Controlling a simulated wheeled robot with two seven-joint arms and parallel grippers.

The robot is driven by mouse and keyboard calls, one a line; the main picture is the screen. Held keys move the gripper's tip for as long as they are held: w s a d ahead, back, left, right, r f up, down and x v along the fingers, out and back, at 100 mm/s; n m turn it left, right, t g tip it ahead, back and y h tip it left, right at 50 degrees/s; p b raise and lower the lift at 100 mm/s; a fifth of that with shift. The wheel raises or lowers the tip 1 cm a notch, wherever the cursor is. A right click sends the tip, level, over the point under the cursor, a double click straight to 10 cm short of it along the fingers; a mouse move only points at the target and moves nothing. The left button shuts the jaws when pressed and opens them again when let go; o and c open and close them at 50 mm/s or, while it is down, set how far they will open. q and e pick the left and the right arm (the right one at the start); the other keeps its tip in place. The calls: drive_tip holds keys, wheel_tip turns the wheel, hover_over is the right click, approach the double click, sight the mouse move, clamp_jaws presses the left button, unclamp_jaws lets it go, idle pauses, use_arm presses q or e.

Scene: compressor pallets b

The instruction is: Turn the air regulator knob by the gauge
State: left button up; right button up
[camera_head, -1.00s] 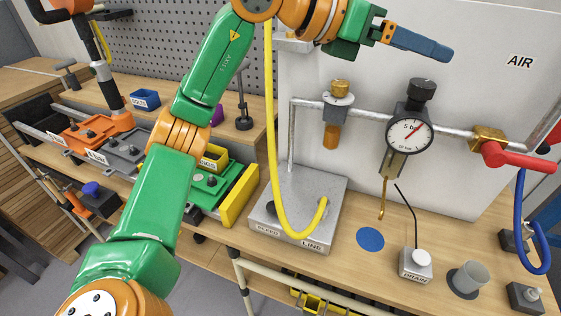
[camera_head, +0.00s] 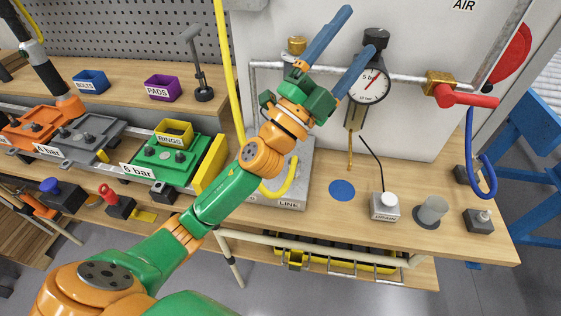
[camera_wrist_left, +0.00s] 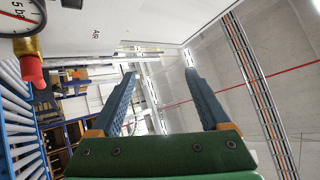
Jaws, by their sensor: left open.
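The round white gauge (camera_head: 370,84) hangs on the grey air pipe in front of the white panel, with its red needle pointing up and right. The black regulator knob (camera_head: 376,38) sits directly above it. My left gripper (camera_head: 360,29) is open and empty, its two blue fingers spread apart; in the head view the lower fingertip appears just left of the knob and overlaps the gauge's left edge. I cannot tell whether it touches. In the left wrist view the open fingers (camera_wrist_left: 160,73) have nothing between them, and part of the gauge (camera_wrist_left: 15,16) shows at the upper left.
A brass filter (camera_head: 297,45) is partly hidden behind my left gripper. A red valve handle (camera_head: 465,97) is right of the gauge. A yellow hose (camera_head: 229,80) hangs left. The drain block (camera_head: 385,208) and grey cup (camera_head: 431,212) stand on the bench below.

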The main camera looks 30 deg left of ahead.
use_arm(q)
drive_tip(key=w+a+f+n+g+y, duration=0.1)
drive_tip(key=a+f+n+g+y, duration=0.35)
drive_tip(key=f+n+y, duration=0.75)
drive_tip(key=s+a+f+n+g, duration=0.1)
drive_tip(key=s+a+f+g, duration=0.1)
drive_tip(key=f, duration=0.6)
drive_tip(key=s+a+f+n+g, duration=0.2)
drive_tip(key=s+f+g, duration=0.2)
drive_tip(key=f, duration=0.5)
drive_tip(key=shift+f, duration=0.25)
drive_tip(key=shift+s, duration=0.15)
